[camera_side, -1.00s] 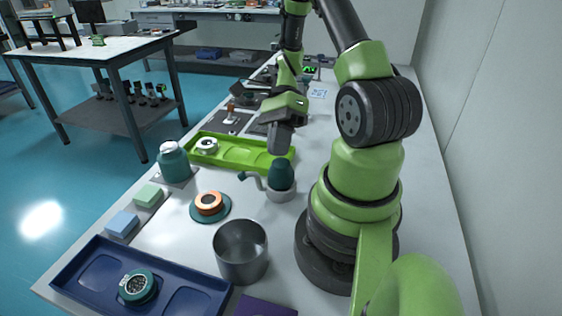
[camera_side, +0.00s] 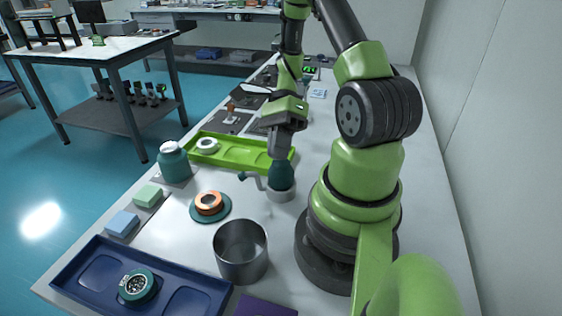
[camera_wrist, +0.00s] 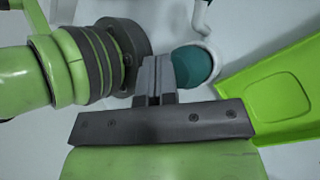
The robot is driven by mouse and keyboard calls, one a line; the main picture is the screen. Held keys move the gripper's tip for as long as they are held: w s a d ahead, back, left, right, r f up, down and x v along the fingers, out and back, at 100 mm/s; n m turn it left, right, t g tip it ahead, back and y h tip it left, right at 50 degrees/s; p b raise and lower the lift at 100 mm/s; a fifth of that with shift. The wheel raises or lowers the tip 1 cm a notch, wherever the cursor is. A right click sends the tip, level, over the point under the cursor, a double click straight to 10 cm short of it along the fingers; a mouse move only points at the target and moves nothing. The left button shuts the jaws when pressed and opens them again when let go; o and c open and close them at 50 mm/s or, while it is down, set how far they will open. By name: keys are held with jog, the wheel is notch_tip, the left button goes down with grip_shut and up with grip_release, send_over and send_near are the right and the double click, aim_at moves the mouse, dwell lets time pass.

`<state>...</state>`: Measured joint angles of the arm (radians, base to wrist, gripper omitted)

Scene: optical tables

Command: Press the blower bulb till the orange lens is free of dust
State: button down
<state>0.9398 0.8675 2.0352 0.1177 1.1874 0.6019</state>
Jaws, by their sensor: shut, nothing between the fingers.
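The blower bulb (camera_side: 281,177) is dark teal and stands upright in a pale round base, with a nozzle (camera_side: 251,177) reaching left. It also shows in the wrist view (camera_wrist: 192,66). My gripper (camera_side: 281,154) is shut and empty, directly over the bulb in the side view, its tips at or just above the bulb's top; I cannot tell whether they touch. The shut fingers also show in the wrist view (camera_wrist: 153,75). The orange lens (camera_side: 209,203) sits on a teal round stand (camera_side: 196,213) left of the blower. Dust on it is too small to make out.
A lime tray (camera_side: 232,153) with a white-ringed part lies behind the blower. A metal cup (camera_side: 241,250) stands in front, and a navy tray (camera_side: 200,303) holds a teal-ringed lens (camera_side: 138,286). A teal jar (camera_side: 174,163) and two sponges (camera_side: 123,223) are at the left.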

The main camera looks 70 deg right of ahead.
aim_at(279, 162)
jog(key=shift+f, duration=0.85)
dwell(0.9)
jog(key=shift+r, duration=1.3)
jog(key=shift+r, duration=2.5)
